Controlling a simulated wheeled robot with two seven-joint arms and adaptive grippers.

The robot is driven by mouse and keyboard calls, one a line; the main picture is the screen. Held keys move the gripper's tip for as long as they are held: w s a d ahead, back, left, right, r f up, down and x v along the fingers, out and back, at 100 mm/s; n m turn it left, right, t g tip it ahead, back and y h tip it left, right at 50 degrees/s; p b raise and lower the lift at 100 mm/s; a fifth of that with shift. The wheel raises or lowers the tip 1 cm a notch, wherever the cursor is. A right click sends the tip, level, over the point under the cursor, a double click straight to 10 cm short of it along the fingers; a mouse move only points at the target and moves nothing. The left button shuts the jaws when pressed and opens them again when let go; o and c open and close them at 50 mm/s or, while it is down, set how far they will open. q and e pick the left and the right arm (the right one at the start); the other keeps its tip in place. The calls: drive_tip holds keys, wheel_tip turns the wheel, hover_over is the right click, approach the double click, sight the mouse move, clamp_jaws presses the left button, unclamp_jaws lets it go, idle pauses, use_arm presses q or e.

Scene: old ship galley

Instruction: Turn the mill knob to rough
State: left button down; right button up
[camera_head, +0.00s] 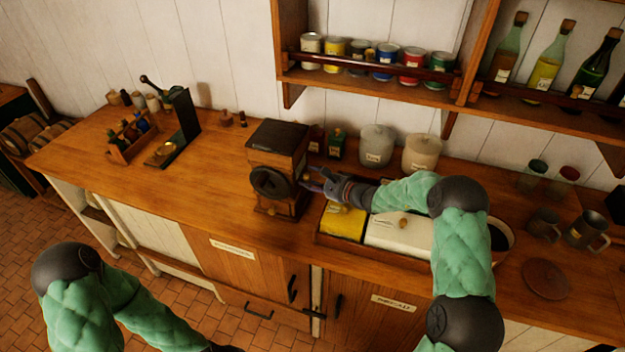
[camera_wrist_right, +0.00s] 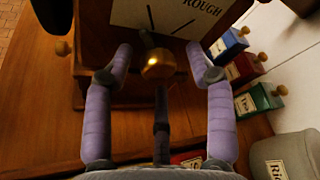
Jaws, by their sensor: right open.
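The mill (camera_head: 279,136) is a dark wooden box with a black wheel on its front, standing on the wooden counter. Its brass knob (camera_wrist_right: 160,65) sits below a pale label with the word ROUGH (camera_wrist_right: 202,6) and dark lines. A thin pointer at the knob tilts up and slightly left in the wrist view; ROUGH is to its upper right. My right gripper (camera_wrist_right: 159,50) is open, its two purple fingers on either side of the knob with gaps visible. In the head view, the right gripper (camera_head: 313,183) is at the mill's right side. My left arm is low at left; its gripper is out of sight.
Small labelled boxes (camera_wrist_right: 232,42) and pale canisters (camera_head: 376,146) stand close behind and right of the mill.

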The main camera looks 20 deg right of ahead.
drive_tip(key=shift+s+r, duration=0.1)
drive_tip(key=c, duration=1.1)
drive_tip(key=shift+d, duration=0.1)
